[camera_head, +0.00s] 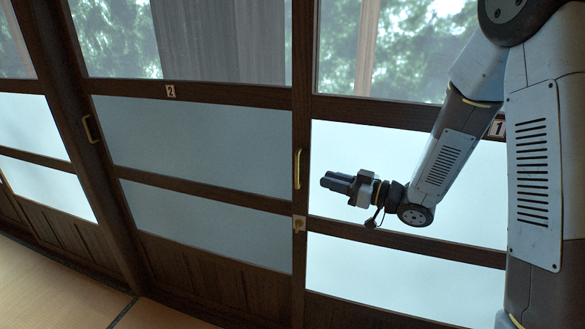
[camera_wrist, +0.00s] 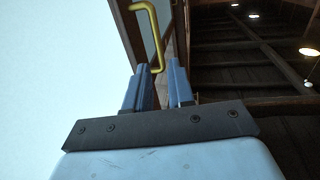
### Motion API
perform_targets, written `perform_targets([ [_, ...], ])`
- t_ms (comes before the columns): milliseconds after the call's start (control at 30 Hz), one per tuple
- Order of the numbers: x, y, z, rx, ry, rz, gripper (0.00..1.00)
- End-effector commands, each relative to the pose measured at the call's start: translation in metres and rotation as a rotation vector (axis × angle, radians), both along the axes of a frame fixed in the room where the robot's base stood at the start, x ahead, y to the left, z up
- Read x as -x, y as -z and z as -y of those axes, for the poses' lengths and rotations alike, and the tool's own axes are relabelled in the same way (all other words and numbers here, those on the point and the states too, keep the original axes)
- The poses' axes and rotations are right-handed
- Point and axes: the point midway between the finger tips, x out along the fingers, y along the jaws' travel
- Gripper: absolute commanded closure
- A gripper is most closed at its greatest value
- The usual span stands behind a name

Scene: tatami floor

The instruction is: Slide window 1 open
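Window 1 (camera_head: 400,160) is the sliding panel at the right of the head view, with dark wood rails, frosted panes and a label "1" (camera_head: 497,128). A brass handle (camera_head: 297,168) is on the dark upright at its left edge. My gripper (camera_head: 325,182) is in front of window 1, just right of the handle and slightly lower, apart from it. In the wrist view the handle (camera_wrist: 156,40) shows past the fingertips, its lower end in line with the gap between them. The fingers are parted with nothing held.
Window 2 (camera_head: 200,145), with its label "2" (camera_head: 170,91) and brass handle (camera_head: 90,129), is to the left. A small light latch (camera_head: 299,224) sits on the upright below window 1's handle. Bare tatami floor (camera_head: 55,285) shows at the lower left.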

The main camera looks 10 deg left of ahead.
Motion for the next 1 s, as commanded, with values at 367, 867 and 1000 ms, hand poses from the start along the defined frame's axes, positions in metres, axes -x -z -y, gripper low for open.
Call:
perform_targets([
  [367, -0.019, 0.000, -0.058, 0.001, 0.007, 0.001, 0.77],
  [867, -0.037, 0.000, -0.114, 0.002, 0.011, 0.000, 0.77],
  [1000, -0.037, 0.000, -0.117, 0.002, 0.012, 0.000, 0.77],
])
